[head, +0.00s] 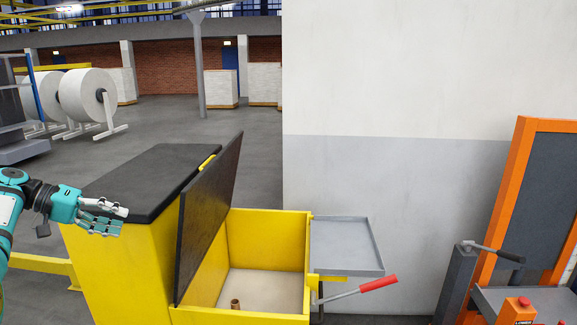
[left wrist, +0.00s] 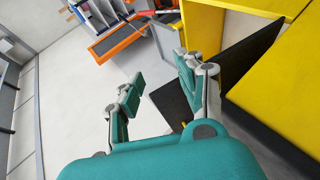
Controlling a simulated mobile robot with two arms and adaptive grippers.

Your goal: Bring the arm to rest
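My left gripper (head: 120,218) is in front of the left side of the yellow cabinet (head: 120,268), near the edge of its dark top. Its fingers point to the right. In the left wrist view, my left gripper (left wrist: 160,68) has its two fingers spread apart with nothing between them. My right gripper is in neither view.
A black lid (head: 208,220) stands tilted open beside a yellow bin (head: 268,222) holding a small brown cylinder (head: 235,304). A grey tray (head: 345,245) and red-handled lever (head: 378,283) sit right of it. An orange-framed machine (head: 518,170) stands far right. Open floor lies behind.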

